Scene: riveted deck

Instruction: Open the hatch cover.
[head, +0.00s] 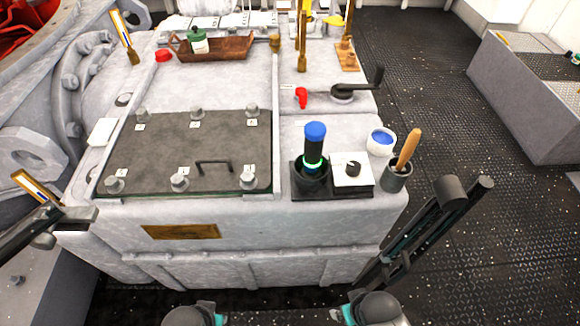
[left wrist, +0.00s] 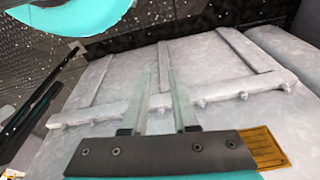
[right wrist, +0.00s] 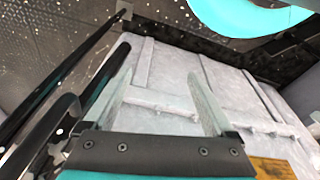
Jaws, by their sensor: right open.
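The hatch cover (head: 200,142) is a dark, rough plate lying flat on the pale machine casing in the head view. Several bolts (head: 181,181) with small white labels stand along its far and near edges. A black bar handle (head: 213,163) is on its near half. My left gripper shows in the left wrist view (left wrist: 160,100), its two fingers apart with nothing between them. My right gripper (right wrist: 165,95) is open wide and empty in the right wrist view. Both wrist views face the casing's ribbed side, and the cover is in neither.
Right of the cover stand a blue-topped tool (head: 315,145) in a black holder, a white box with a knob (head: 353,172), a white cup (head: 381,141) and a wooden-handled tool (head: 408,150). Behind are a black crank (head: 350,90) and a brown tray (head: 225,48).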

